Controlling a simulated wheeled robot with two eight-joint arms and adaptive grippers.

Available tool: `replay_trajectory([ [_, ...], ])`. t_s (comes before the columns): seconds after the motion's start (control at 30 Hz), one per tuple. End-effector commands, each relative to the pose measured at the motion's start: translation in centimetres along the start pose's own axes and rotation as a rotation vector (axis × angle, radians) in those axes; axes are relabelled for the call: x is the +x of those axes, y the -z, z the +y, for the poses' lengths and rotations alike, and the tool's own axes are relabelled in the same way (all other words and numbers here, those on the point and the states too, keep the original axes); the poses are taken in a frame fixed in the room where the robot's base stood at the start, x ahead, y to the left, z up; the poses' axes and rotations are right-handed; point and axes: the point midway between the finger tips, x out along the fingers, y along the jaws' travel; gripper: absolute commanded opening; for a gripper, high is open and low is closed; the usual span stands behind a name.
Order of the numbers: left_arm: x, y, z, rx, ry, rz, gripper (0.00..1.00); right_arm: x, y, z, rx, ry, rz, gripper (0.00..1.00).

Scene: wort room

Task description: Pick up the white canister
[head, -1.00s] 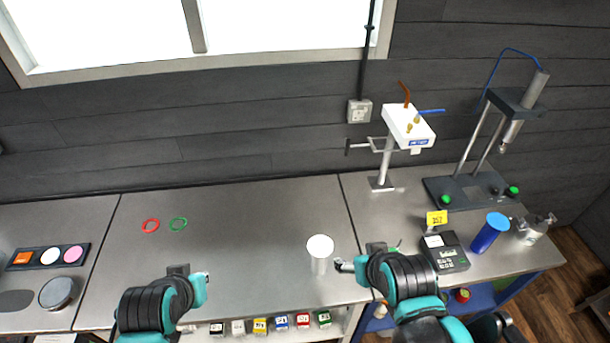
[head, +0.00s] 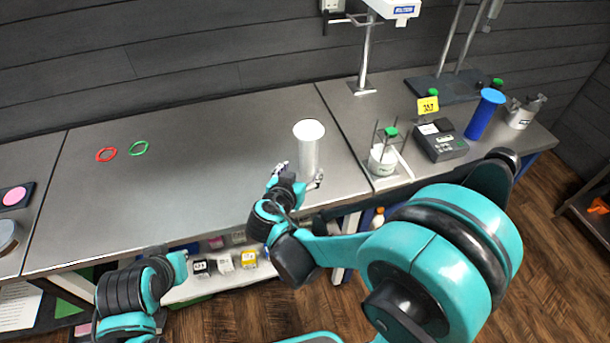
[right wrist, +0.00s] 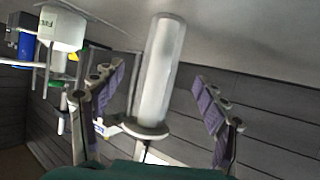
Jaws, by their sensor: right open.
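The white canister (head: 308,148) stands upright near the front edge of the grey bench in the head view. In the right wrist view the canister (right wrist: 157,75) shows between the two open fingers, with a gap on each side. My right gripper (head: 298,176) is open at the canister's near side; the wrist view also shows the gripper (right wrist: 163,112). Whether the fingers reach fully around the canister I cannot tell. My left arm comes in at the lower left of the head view, but its gripper's fingers do not show clearly.
A white beaker (head: 382,160) in a stand is right of the canister. A dark meter (head: 440,142), a blue cylinder (head: 484,115) and a metal vessel (head: 523,112) stand farther right. Red (head: 106,155) and green (head: 138,148) rings lie left. The bench between is clear.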

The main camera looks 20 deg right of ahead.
Motion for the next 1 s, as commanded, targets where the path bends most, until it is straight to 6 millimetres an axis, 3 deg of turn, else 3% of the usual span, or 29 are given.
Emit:
replay_trajectory([
  [0.1, 0.9, -0.6, 0.0, 0.0, 0.0, 0.0, 0.0, 0.7, -1.0, -0.8, 0.022, 0.002, 0.032, 0.73],
  [0.7, 3.0, -2.1, 0.0, 0.0, 0.0, 0.0, 0.0, 7.9, 0.0, -0.3, 0.028, 0.001, 0.037, 0.73],
  [0.97, 3.0, -2.1, 0.0, 0.0, 0.0, 0.0, 0.0, 8.2, 0.2, -0.4, 0.026, 0.003, 0.037, 0.73],
  [1.0, 3.0, -2.1, 0.0, 0.0, 0.0, 0.0, 0.0, 8.2, 0.2, -0.4, 0.026, 0.003, 0.037, 0.65],
])
